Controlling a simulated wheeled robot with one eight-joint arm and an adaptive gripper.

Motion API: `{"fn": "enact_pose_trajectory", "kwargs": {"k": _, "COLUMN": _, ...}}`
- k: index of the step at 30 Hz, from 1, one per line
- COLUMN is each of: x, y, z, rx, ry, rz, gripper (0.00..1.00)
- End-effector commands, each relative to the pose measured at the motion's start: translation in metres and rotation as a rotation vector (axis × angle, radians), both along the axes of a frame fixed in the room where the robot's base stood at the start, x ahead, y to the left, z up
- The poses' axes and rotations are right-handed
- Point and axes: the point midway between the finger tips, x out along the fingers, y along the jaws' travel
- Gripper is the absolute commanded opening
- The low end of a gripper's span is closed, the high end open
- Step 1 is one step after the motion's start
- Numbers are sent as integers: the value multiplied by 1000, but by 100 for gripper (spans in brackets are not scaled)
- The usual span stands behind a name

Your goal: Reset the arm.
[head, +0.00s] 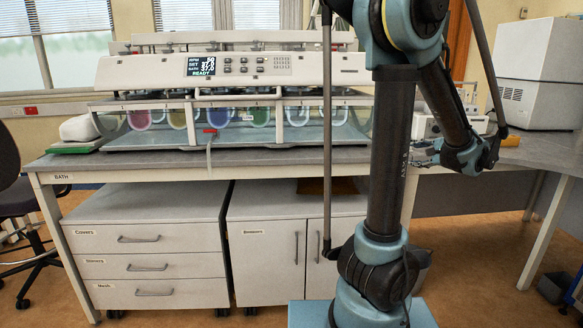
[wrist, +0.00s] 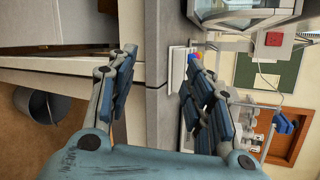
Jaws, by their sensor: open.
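My arm stands upright in the right half of the head view and bends down at its far end. My gripper (head: 426,153) shows small there, beside the bench's front edge and partly hidden by my arm. In the wrist view, which is turned sideways, my gripper (wrist: 158,85) has its two blue-padded fingers wide apart. Nothing is between them. The grey bench top (wrist: 168,60) and its pale front edge lie beyond the fingers. I cannot tell whether the gripper touches the bench.
A tablet bath with several vessels and a READY display (head: 201,66) stands on the bench (head: 190,160). A white box-shaped machine (head: 540,75) stands at right. Drawers (head: 143,255) and a cupboard (head: 265,250) stand below. A dark bin (head: 553,288) is on the floor. A chair (head: 22,205) is at left.

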Motion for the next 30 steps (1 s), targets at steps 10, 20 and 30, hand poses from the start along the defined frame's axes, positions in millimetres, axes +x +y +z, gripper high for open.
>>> {"fn": "enact_pose_trajectory", "kwargs": {"k": 10, "x": -29, "y": 143, "z": -40, "rx": -274, "ry": 183, "rz": 300, "gripper": 47}}
{"fn": "enact_pose_trajectory", "kwargs": {"k": 20, "x": -97, "y": 232, "z": -83, "rx": -571, "ry": 305, "rz": 592, "gripper": 47}}
{"fn": "enact_pose_trajectory", "kwargs": {"k": 30, "x": -180, "y": 272, "z": -128, "rx": -906, "ry": 378, "rz": 893, "gripper": 47}}
